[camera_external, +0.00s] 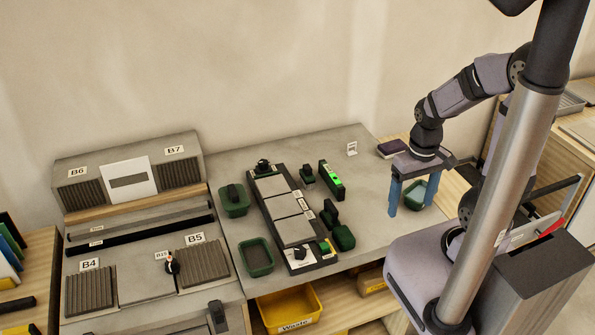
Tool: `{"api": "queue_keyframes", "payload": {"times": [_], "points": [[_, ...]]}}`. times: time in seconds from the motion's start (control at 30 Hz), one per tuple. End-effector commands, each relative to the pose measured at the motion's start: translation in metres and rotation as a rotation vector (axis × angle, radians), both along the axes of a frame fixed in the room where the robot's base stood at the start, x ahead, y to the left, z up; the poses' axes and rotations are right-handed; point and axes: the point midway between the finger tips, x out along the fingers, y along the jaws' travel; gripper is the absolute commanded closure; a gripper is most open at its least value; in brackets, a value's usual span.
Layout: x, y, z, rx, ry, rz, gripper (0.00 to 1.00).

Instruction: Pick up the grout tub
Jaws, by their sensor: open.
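My gripper (412,206) is at the right side of the grey worktop, pointing down, with its two blue fingers wide apart. A green tub (416,193) shows between the fingers, apart from both as far as I can see; its upper part is partly hidden by my gripper.
A dark frame with grey tiles (284,209) lies mid-worktop, with a green-lit level (331,182) and small black-and-green tools (343,238) beside it. A yellow waste bin (290,308) sits below the front edge. A dark purple block (391,148) lies behind my gripper.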

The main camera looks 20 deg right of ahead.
Motion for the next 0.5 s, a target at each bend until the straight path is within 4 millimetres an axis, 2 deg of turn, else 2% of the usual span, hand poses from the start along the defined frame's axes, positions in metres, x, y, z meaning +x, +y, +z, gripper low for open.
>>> {"api": "queue_keyframes", "payload": {"times": [0.17, 0.33, 0.5], "points": [[0.002, 0.000, 0.019, 0.000, -0.007, 0.000, 0.24], [0.002, 0.000, 0.050, 0.000, -0.009, 0.000, 0.24], [0.009, 0.007, 0.036, -0.077, 0.019, 0.250, 0.24]]}}
